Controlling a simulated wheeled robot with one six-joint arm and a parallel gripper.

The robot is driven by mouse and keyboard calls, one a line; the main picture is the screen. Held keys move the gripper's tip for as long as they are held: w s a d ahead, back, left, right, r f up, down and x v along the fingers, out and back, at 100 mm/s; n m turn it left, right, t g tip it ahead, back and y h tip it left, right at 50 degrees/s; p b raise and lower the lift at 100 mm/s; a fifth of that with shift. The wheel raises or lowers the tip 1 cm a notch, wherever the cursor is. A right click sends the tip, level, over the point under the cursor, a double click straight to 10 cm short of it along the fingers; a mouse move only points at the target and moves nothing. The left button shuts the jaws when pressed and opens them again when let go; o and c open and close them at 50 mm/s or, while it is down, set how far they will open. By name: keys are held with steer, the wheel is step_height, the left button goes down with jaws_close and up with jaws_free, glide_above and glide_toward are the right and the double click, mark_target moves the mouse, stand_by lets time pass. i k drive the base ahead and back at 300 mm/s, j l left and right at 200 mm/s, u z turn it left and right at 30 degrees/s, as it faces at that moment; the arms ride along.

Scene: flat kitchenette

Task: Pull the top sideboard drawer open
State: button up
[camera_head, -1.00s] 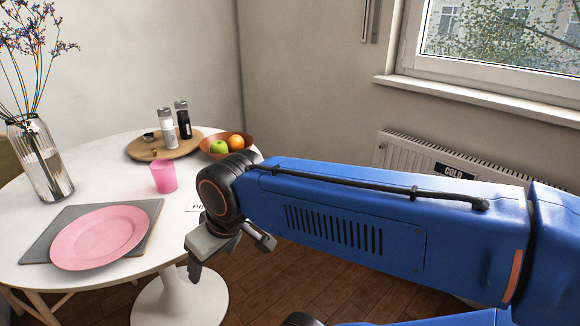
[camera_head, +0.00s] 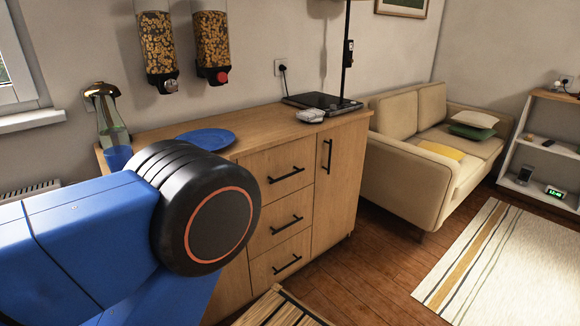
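The wooden sideboard (camera_head: 340,195) stands ahead against the wall. Its top drawer (camera_head: 265,168) is closed, its front flush with the drawers below, and it has a black bar handle (camera_head: 286,175). Two more drawers with black handles sit under it, and a door with an upright handle is to their right. My blue arm fills the lower left and hides the sideboard's left front. My gripper is out of the picture, so I cannot see its fingers.
A beige sofa (camera_head: 425,150) is to the right.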

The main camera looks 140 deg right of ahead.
mark_target(280, 172)
steer(key=k+z, duration=0.1)
steer(key=z, duration=4.75)
steer(key=l+z, duration=0.4)
steer(key=k+l+z, duration=0.1)
steer(key=l+z, duration=0.25)
